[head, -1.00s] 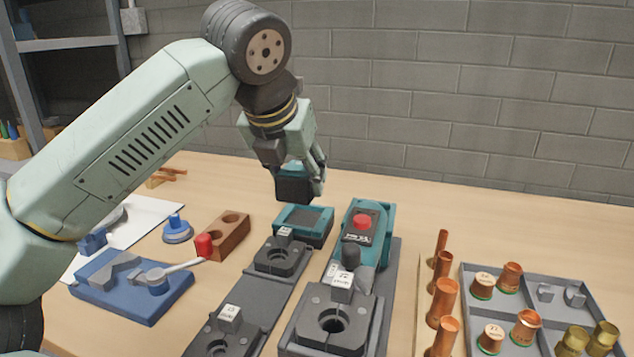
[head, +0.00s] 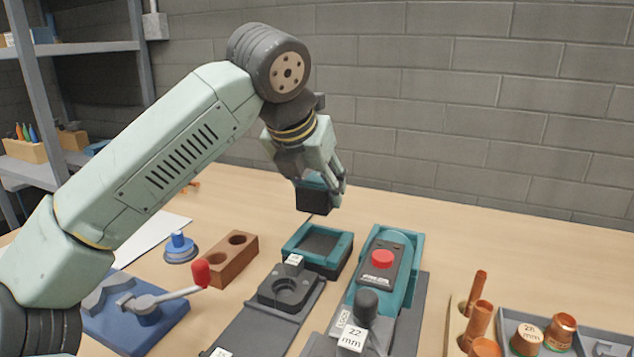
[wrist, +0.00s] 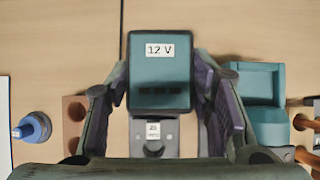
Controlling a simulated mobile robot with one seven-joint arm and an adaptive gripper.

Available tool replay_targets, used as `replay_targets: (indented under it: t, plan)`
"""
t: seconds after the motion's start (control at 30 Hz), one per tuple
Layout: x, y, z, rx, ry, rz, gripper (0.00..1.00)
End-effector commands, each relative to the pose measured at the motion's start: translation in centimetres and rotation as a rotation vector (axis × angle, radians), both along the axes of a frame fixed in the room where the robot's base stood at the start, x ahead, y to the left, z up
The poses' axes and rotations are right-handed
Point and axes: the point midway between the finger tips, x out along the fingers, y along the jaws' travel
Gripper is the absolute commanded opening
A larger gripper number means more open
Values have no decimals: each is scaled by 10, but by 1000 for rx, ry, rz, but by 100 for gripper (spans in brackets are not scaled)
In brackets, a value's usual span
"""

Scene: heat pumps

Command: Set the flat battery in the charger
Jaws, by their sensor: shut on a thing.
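The battery (head: 313,198) is a dark block with a teal upper part. In the wrist view its teal face (wrist: 160,70) shows a "12 V" label and a row of dark, unlit-looking marks. My gripper (head: 322,190) is shut on it, with a finger on each side, and holds it in the air. The charger appears to be the teal-rimmed tray (head: 345,262) with a dark, empty recess on the table. The battery appears above and slightly behind it in the head view, with a visible gap. In the wrist view the battery hides the tray.
A teal press tool (head: 405,262) with a red button stands right of the tray. A grey die plate (head: 262,318) lies in front, and a brown block (head: 222,262) and blue clamp fixture (head: 165,325) are left. Copper tubes (head: 480,310) stand right.

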Motion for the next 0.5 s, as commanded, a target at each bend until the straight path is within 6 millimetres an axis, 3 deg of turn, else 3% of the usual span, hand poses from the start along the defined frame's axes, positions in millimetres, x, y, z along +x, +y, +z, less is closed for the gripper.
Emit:
replay_targets:
  t: [0.5]
  plan:
    - [0, 0, -13, -1, -2, 0, 0]
